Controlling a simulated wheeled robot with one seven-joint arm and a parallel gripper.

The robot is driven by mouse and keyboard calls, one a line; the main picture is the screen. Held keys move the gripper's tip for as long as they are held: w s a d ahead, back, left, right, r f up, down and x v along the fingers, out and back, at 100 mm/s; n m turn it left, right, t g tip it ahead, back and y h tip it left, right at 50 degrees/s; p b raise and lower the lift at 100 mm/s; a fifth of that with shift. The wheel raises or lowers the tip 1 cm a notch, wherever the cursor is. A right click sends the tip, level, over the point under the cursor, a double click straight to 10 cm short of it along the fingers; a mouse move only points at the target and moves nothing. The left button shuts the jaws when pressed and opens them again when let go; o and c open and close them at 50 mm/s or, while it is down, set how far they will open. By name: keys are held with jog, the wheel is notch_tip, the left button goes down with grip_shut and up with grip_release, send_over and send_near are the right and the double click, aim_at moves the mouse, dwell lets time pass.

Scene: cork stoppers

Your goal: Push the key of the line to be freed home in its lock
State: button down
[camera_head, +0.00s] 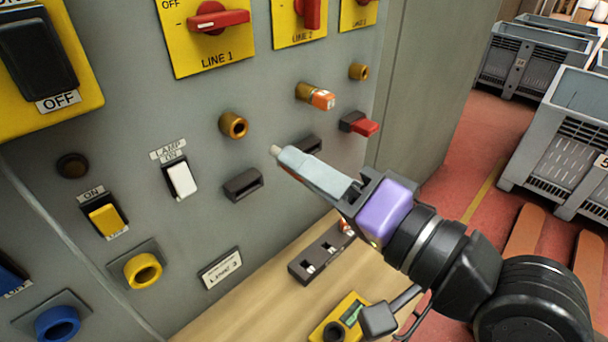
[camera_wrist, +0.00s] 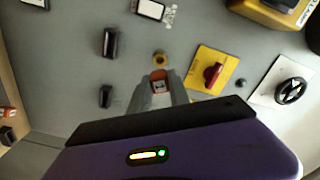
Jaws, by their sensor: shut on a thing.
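My gripper (camera_head: 287,158) is shut on a key (camera_wrist: 158,84), which shows orange-red with a pale label between the fingertips in the wrist view. In the head view its pale tip (camera_head: 275,150) sticks out toward the panel, and the fingers hide most of its body. The tip is apart from the empty-looking brass lock (camera_head: 233,125) under the LINE 1 switch (camera_head: 208,22). That lock also shows just beyond the fingers in the wrist view (camera_wrist: 159,58). An orange key (camera_head: 322,99) stands in the LINE 2 brass lock (camera_head: 304,91). The third brass lock (camera_head: 358,71) looks empty.
Black blocks (camera_head: 243,185) sit below the locks; the rightmost carries a red piece (camera_head: 365,127). A plate seems to read LINE 3 (camera_head: 221,268). A dark rack (camera_head: 312,262) and a yellow device (camera_head: 345,315) rest on the bench. Grey crates (camera_head: 562,140) stand right.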

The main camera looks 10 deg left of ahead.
jog(key=b+x, duration=0.1)
jog(key=x, duration=0.5)
dwell(0.4)
jog(key=shift+p+x, duration=0.55)
jog(key=shift+x, duration=1.15)
dwell(2.8)
jog(key=c, duration=1.1)
grip_release()
jog(key=shift+c, duration=0.2)
jog(key=b+v, duration=0.1)
jog(key=v, duration=0.6)
jog(key=shift+d, duration=0.1)
jog(key=shift+s+d+b, duration=0.25)
jog(key=shift+s+b, duration=0.05)
